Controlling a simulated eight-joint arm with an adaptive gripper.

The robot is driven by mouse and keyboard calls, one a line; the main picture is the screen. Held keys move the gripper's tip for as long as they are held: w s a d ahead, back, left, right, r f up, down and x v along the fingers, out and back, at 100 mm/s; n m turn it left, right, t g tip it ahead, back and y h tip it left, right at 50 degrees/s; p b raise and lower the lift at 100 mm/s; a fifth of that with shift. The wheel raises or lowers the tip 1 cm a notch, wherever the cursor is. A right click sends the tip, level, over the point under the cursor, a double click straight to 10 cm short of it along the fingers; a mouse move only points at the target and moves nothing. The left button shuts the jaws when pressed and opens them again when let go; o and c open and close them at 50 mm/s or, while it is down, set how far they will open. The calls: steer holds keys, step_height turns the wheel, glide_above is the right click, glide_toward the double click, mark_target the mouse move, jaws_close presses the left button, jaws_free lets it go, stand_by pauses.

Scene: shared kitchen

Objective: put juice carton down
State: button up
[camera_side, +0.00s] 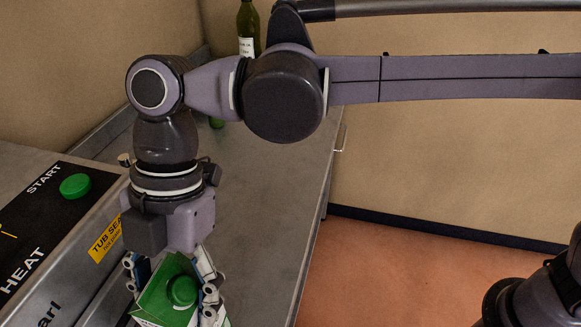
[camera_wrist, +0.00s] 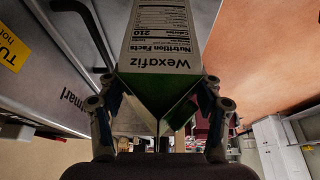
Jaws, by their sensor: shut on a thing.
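The juice carton (camera_side: 160,295) is green and white with a green screw cap, in the lower part of the side view. My gripper (camera_side: 175,290) points down and is shut on the carton near its gabled top, one finger on each side. In the wrist view the carton (camera_wrist: 162,45) shows a white printed panel and a green top between my fingers (camera_wrist: 160,115). The carton's bottom is outside the side view, so I cannot tell whether it touches the counter.
A grey metal counter (camera_side: 262,185) runs under my arm, with its right edge above an orange floor (camera_side: 390,270). A tub sealing machine (camera_side: 50,235) with a green button stands at the left. A bottle (camera_side: 248,25) stands at the back. Bare counter lies right of the carton.

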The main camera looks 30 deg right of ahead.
steer(key=o, duration=1.8)
steer(key=shift+f, duration=0.15)
steer(key=v, duration=1.2)
steer(key=w+d+m+t, duration=0.2)
steer(key=w+d+m, duration=0.3)
steer(key=d, duration=0.4)
steer(key=w+d+f+m+t, duration=0.1)
steer(key=d+f+m+t, duration=0.1)
steer(key=d+m, duration=0.3)
steer(key=w+d+f+m+t, duration=0.1)
steer(key=w+d+f+m, duration=0.15)
steer(key=d, duration=0.55)
steer(key=s+d+f+m+t+h, duration=0.1)
steer(key=s+d+f+m, duration=0.1)
steer(key=d+f+m, duration=0.2)
steer(key=s+d+f+m+t+h, duration=0.1)
steer(key=d+f+m, duration=0.3)
steer(key=d, duration=0.7)
steer(key=s+d+f+m+t+h, duration=0.1)
steer(key=s+d+f+m+t, duration=0.2)
steer(key=d+m, duration=0.3)
steer(key=shift+s+d+f, duration=0.65)
steer(key=shift+d+f, duration=0.05)
steer(key=shift+f, duration=0.2)
